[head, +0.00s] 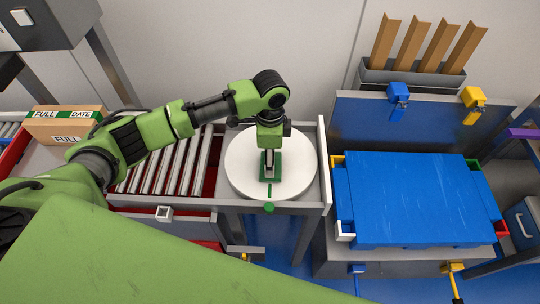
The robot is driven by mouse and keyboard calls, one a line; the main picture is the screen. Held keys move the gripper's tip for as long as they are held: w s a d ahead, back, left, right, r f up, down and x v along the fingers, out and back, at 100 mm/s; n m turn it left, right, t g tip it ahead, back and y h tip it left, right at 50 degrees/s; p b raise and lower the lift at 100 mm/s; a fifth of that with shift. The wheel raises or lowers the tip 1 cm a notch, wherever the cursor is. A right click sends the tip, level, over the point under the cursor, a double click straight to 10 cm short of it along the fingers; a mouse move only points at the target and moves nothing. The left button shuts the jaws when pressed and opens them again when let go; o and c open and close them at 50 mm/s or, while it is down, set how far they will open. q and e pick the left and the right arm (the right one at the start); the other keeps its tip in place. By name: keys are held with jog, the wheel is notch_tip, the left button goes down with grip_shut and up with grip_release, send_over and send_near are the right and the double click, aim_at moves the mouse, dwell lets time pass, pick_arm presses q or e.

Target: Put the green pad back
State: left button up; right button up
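A dark green pad (277,172) shows on the white round turntable (240,165), directly below my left gripper. My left gripper (268,172) points straight down over the middle of the turntable, with its fingertips at the pad. The fingers look close together, but whether they grip the pad cannot be told. The fingers hide part of the pad. My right gripper is not in view.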

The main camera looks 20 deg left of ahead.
pick_arm(q)
jog(key=shift+f, duration=0.15)
jog(key=o, duration=1.3)
jog(key=shift+f, duration=0.1)
jog(key=shift+c, duration=0.2)
notch_tip(320, 180, up, 12)
jog(key=b, duration=0.2)
